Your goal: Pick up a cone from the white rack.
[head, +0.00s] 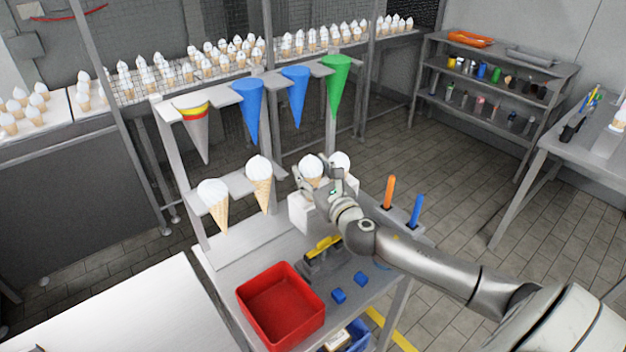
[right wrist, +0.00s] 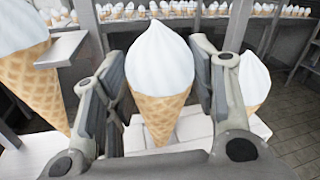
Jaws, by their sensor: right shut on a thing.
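My right gripper (head: 322,180) reaches in from the right and is shut on an ice cream cone (head: 311,167) with white cream and a waffle body. In the right wrist view this cone (right wrist: 160,85) stands upright between the two fingers. The white rack (head: 302,213) is just below and behind it. I cannot tell whether the cone still touches the rack. A second cone (head: 340,160) is close beside the gripper on the right. Two more cones, one nearer (head: 213,200) and one farther (head: 259,180), hang in the shelf to the left. My left gripper is not in view.
Blue (head: 296,95), green (head: 337,88) and striped (head: 194,125) cone holders hang above. A red bin (head: 280,305), two blue blocks (head: 339,296) and a yellow-black tool (head: 322,249) lie on the lower shelf. Orange (head: 389,191) and blue (head: 415,210) posts stand right.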

